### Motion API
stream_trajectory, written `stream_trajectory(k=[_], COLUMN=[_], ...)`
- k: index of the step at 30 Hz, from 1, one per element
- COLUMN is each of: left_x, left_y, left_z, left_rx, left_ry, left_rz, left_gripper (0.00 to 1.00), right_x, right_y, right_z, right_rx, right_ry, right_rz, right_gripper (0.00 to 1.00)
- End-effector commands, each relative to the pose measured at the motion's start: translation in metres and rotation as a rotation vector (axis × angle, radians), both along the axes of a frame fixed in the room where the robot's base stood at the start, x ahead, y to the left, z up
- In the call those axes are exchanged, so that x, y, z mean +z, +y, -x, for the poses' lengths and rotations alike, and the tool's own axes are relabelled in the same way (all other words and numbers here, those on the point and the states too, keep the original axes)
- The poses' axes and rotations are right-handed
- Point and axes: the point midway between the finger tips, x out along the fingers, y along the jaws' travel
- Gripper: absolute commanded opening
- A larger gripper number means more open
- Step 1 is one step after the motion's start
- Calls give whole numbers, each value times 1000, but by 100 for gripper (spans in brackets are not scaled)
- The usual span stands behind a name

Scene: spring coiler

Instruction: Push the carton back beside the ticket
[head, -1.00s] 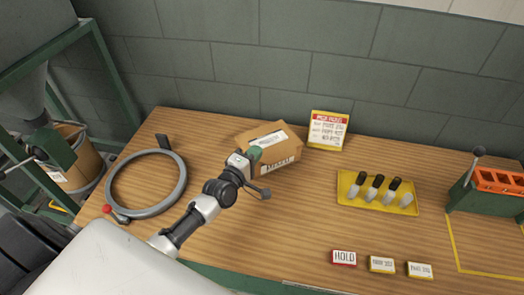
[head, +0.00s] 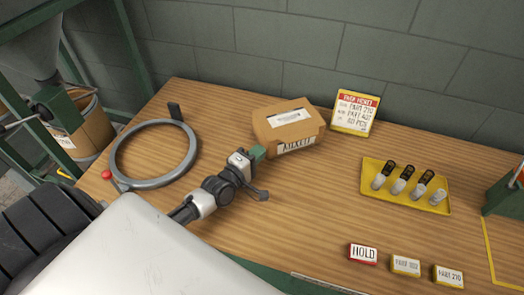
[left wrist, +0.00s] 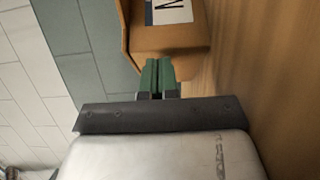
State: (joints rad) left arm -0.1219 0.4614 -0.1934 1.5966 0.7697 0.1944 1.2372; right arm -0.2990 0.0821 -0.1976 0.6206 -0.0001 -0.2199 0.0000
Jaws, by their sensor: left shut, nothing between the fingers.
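The brown cardboard carton (head: 288,123) stands upright on the wooden bench near the wall, with a pale label on top and a printed label on its front. The ticket (head: 354,112), a yellow-edged card with a red heading, stands just right of it, with a narrow gap between them. My left gripper (head: 258,152) is shut and empty at the carton's front left corner. In the left wrist view its green fingertips (left wrist: 157,66) are together against or just short of the carton (left wrist: 168,38); contact is not certain. My right gripper is not in view.
A grey ring (head: 153,154) lies left on the bench (head: 310,210). A yellow tray (head: 405,188) with several black-and-clear pieces lies to the right. A HOLD sign (head: 363,253) and two yellow-edged cards stand at the front. The grey wall (head: 310,50) is close behind the carton.

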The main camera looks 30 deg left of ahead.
Motion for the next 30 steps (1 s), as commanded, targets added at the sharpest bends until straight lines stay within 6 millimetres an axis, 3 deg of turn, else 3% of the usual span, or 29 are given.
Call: stream_trajectory(k=[13,22,30], left_x=[0,1,0], left_y=[0,-30,-30], left_z=[0,-23,-23], left_rx=[0,0,0], left_ry=[1,0,1], left_rz=[1,2,0], left_gripper=[0,0,0], right_x=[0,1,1], right_y=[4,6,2], right_z=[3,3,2], right_rx=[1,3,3], right_ry=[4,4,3], right_rz=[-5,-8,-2], right_gripper=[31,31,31])
